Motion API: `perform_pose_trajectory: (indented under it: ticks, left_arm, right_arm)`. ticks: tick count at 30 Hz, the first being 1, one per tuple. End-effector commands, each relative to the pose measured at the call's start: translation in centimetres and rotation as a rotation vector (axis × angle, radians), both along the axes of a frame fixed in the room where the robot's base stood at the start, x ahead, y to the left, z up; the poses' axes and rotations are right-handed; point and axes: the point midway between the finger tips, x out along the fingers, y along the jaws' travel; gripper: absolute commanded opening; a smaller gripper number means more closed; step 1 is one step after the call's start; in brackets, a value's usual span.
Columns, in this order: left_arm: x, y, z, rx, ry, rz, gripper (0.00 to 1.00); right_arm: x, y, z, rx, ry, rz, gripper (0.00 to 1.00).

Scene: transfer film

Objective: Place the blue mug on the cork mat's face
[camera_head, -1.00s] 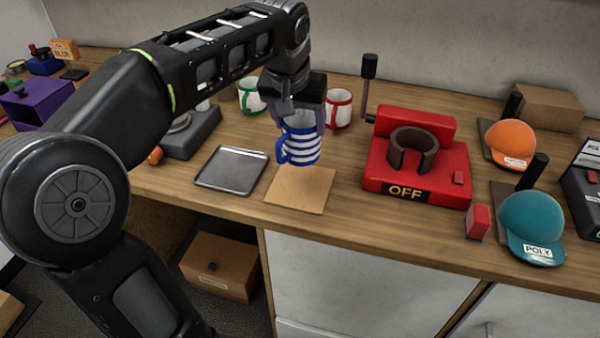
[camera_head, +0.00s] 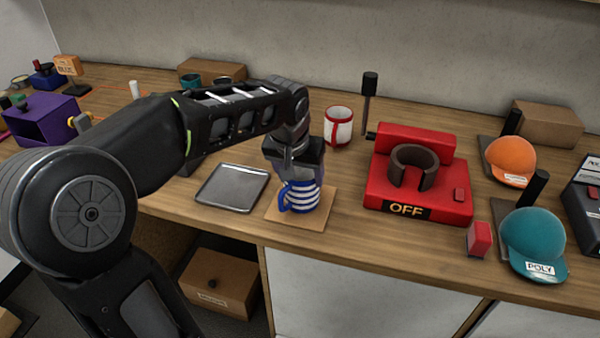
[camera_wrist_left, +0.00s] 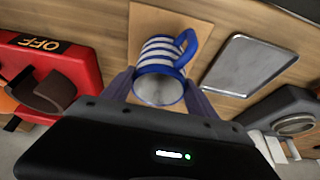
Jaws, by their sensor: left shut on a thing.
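The blue mug (camera_head: 301,197) has blue and white stripes and stands upright over the cork mat (camera_head: 285,217), its base appearing to touch the mat. My left gripper (camera_head: 298,178) comes from above and is shut on the mug's upper part. In the left wrist view the mug (camera_wrist_left: 160,70) sits between the two fingers of my left gripper (camera_wrist_left: 160,88), its open rim facing the camera and its handle to the right. The cork mat (camera_wrist_left: 150,25) lies behind it there. My right gripper is not in view.
A metal tray (camera_head: 232,187) lies just left of the mat. A red mug press (camera_head: 418,180) marked OFF stands to the right. A red and white mug (camera_head: 339,128) stands behind. Orange (camera_head: 511,160) and teal (camera_head: 535,240) caps are farther right. The counter's front edge is close to the mat.

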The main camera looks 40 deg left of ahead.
Motion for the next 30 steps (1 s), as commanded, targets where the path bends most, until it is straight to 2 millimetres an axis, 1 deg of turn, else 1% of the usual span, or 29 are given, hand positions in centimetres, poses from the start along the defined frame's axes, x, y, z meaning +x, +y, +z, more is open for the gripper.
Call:
perform_pose_trajectory:
  ticks: [7,11,12,19,26,30]
  left_arm:
    - [0.06,0.01,0.03,0.001,-0.004,0.0,0.0]
    - [0.06,0.0,-0.43,0.001,-0.003,0.0,0.0]
    - [0.02,0.0,-0.35,0.0,-0.001,0.0,0.69]
    - [0.01,0.0,-0.33,0.0,-0.001,0.0,0.88]
    - [0.01,0.0,-0.31,0.0,-0.001,0.0,0.89]
    - [0.01,0.01,0.22,0.0,-0.001,0.0,0.89]
  right_arm:
    - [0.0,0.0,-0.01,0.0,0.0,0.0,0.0]
    - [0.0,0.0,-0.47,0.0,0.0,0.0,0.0]
    - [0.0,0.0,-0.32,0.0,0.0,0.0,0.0]
    - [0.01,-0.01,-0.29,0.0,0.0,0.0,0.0]
    - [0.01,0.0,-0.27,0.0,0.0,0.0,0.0]
    - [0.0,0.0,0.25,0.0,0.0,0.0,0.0]
